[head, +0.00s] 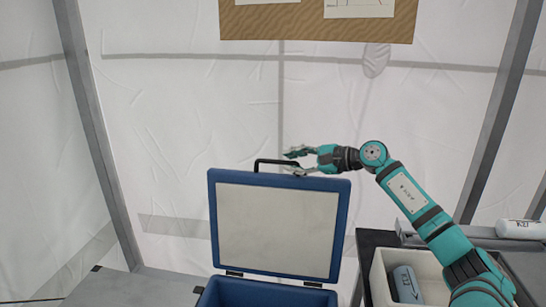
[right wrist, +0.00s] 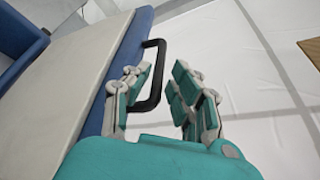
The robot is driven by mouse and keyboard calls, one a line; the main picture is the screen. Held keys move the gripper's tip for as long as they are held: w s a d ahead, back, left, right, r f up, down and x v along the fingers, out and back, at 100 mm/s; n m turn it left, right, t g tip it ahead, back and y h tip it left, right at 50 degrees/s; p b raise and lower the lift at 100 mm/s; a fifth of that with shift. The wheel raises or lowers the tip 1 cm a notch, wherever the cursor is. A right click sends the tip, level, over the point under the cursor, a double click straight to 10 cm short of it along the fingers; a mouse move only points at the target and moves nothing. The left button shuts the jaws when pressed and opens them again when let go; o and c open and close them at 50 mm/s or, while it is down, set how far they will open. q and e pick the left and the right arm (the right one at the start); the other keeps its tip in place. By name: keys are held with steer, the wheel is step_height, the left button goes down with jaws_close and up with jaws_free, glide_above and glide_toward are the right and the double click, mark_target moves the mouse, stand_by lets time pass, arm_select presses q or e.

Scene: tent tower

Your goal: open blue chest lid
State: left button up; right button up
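The blue chest (head: 262,293) stands at the bottom middle of the head view. Its lid (head: 278,228) is raised upright, with its pale inner panel facing me. A black handle (head: 270,162) sticks up from the lid's top edge. My right gripper (head: 290,161) is at the right end of this handle. In the right wrist view the lid (right wrist: 75,70) fills the left side and the handle (right wrist: 157,78) reaches in beside one finger. The fingers of my right gripper (right wrist: 160,88) are spread apart, with a gap between them. My left gripper is not in view.
A pale bin (head: 380,285) with a grey can (head: 407,285) stands right of the chest. A white bottle (head: 520,229) lies at the right edge. A grey surface (head: 130,287) is left of the chest. White tent walls and grey poles stand behind.

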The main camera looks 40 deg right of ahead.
mark_target(278, 161)
steer(key=p+x, duration=0.2)
steer(key=x, duration=0.3)
steer(key=shift+w+r, duration=0.1)
steer(key=shift+w+a+f, duration=0.2)
steer(key=shift+w, duration=0.3)
steer(key=shift+w+a+f, duration=0.1)
steer(key=shift+c, duration=0.2)
jaws_close()
